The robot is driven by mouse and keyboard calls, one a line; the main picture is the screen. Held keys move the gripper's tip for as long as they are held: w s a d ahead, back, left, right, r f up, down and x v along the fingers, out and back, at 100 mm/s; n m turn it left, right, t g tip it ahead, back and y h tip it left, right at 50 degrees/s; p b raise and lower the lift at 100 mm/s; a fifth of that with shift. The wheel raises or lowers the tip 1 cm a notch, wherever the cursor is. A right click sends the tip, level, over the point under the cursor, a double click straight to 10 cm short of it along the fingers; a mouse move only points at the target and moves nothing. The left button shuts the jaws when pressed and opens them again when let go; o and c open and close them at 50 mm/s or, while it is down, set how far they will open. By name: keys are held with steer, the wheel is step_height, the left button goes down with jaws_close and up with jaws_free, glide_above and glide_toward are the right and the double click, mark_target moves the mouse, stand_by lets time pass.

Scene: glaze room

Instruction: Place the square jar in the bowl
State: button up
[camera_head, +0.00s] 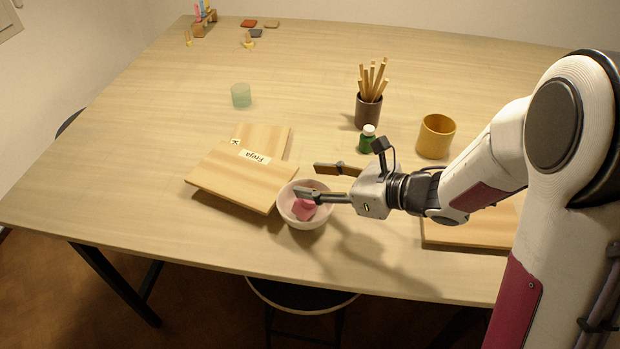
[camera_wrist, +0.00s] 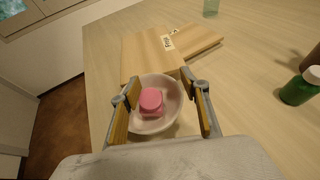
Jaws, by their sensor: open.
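The pink square jar (camera_head: 304,208) is inside the white bowl (camera_head: 290,216), near the front edge of the table. In the wrist view the pink jar (camera_wrist: 151,101) lies within the rim of the bowl (camera_wrist: 176,91); it looks somewhat tilted in the head view. My gripper (camera_head: 312,181) is open, its two fingers spread wide. It is over the bowl's right side, and one finger partly covers the jar in the head view. In the wrist view my gripper (camera_wrist: 162,112) has a finger on each side of the jar, with gaps between.
Wooden boards (camera_head: 230,178) with a name label lie left of the bowl. A green bottle (camera_head: 367,141), a brush pot (camera_head: 368,112) and a yellow cup (camera_head: 435,137) stand behind my gripper. A pale green glass (camera_head: 241,95) stands farther back. Another board (camera_head: 470,232) lies right, under my arm.

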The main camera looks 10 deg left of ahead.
steer(key=v, duration=0.9)
steer(key=shift+d+r, duration=0.15)
steer(key=shift+d, duration=0.15)
steer(key=shift+s, duration=0.15)
stand_by(0.5)
